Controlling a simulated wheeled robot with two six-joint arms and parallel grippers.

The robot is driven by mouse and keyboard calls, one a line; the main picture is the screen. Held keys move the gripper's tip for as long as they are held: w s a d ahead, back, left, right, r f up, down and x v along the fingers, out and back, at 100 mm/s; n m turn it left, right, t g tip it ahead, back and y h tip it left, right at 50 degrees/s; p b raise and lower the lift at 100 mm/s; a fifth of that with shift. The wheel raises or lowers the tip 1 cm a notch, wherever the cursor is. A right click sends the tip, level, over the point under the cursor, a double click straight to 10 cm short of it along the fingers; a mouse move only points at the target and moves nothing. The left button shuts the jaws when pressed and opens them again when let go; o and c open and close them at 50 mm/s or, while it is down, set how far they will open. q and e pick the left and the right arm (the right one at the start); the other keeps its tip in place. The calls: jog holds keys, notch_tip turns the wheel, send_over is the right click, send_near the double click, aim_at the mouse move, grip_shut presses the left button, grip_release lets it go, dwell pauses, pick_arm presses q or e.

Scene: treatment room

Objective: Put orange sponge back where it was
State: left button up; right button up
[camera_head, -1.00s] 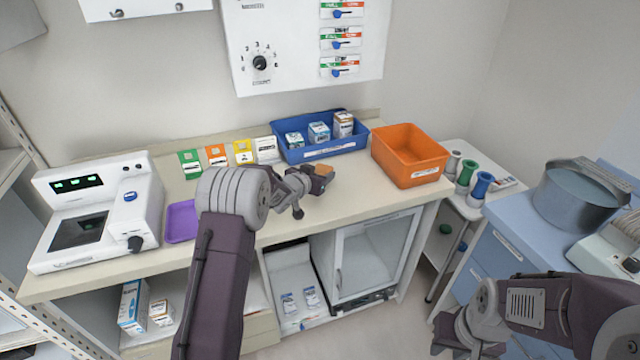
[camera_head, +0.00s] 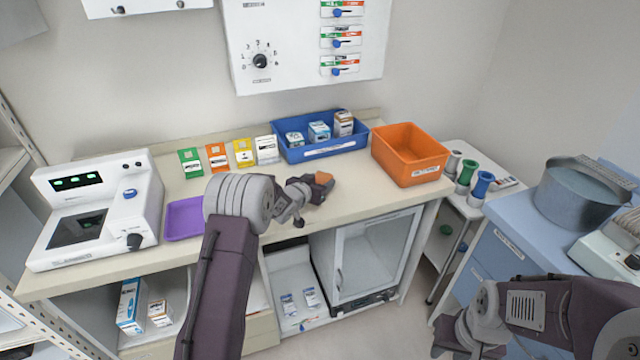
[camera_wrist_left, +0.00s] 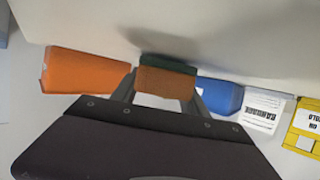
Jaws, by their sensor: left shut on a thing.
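The orange sponge (camera_head: 323,177) shows as a small orange patch at the tip of my left gripper (camera_head: 321,184). The gripper is shut on it over the counter, in front of the blue and orange bins. In the left wrist view the sponge (camera_wrist_left: 167,82) sits between the two fingers, with an orange-brown face and a dark green layer. I cannot tell whether it touches the counter. My right gripper (camera_head: 462,338) is low at the right, in front of the blue drawer unit, and its fingertips are not clear.
The counter (camera_head: 352,190) carries a purple tray (camera_head: 184,219), a white device (camera_head: 95,212), several coloured cards, a blue bin (camera_head: 320,152) with boxes, and an orange bin (camera_head: 409,155). Bare counter lies around my left gripper. A side trolley with bottles stands right of the counter.

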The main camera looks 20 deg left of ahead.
pick_arm(q)
jog(key=o, duration=1.2)
jog(key=shift+s+d+f, duration=0.1)
jog(key=shift+s+f, duration=0.05)
jog(key=shift+f, duration=0.35)
jog(key=shift+s+f, duration=0.15)
jog(key=shift+f, duration=0.3)
jog(key=shift+r, duration=0.3)
jog(key=shift+w+r+p, duration=0.15)
jog(key=shift+r+p, duration=0.35)
jog(key=shift+p, duration=0.2)
jog(key=v, duration=1.1)
jog(key=shift+s+r, duration=0.25)
jog(key=shift+r, duration=0.1)
